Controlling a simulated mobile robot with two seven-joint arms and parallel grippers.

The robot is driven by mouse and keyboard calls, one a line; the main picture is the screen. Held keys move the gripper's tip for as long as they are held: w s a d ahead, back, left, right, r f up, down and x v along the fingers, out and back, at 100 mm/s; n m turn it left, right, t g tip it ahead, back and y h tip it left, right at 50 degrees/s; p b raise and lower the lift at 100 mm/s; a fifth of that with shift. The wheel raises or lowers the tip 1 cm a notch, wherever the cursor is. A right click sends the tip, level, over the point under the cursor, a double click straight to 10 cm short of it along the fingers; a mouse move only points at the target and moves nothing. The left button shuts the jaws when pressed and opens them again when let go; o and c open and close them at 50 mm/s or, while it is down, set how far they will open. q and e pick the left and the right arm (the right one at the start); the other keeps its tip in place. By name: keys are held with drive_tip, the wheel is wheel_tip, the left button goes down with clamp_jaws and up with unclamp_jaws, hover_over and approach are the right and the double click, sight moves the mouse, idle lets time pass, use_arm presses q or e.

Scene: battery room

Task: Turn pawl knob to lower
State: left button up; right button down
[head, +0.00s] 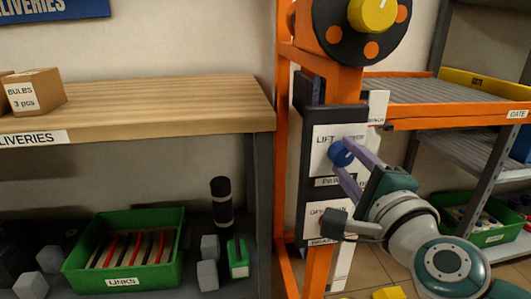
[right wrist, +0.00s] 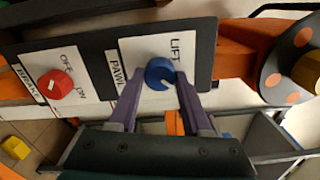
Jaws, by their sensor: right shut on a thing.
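The pawl knob (head: 341,155) is a round blue knob on a white plate marked LIFT and PAWL, on the dark panel of the orange post. It also shows in the right wrist view (right wrist: 160,72), with a small pale mark on its lower side, the side away from the word LIFT. The plate's other wording is hidden by my fingers. My right gripper (head: 349,166) is shut on the knob, with one purple finger on each side. Its fingers also show in the right wrist view (right wrist: 160,84). My left gripper is not in view.
A red brake knob (right wrist: 55,84) marked OFF and ON sits beside the pawl plate. A black wheel (head: 361,35) with orange dots and a yellow hub is above. An orange gate platform (head: 450,110) stands right; a wooden deliveries shelf (head: 160,95) stands left.

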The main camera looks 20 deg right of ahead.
idle(0.6)
drive_tip(key=shift+c, duration=1.7)
unclamp_jaws()
drive_tip(key=v, duration=1)
drive_tip(key=shift+p, duration=0.3)
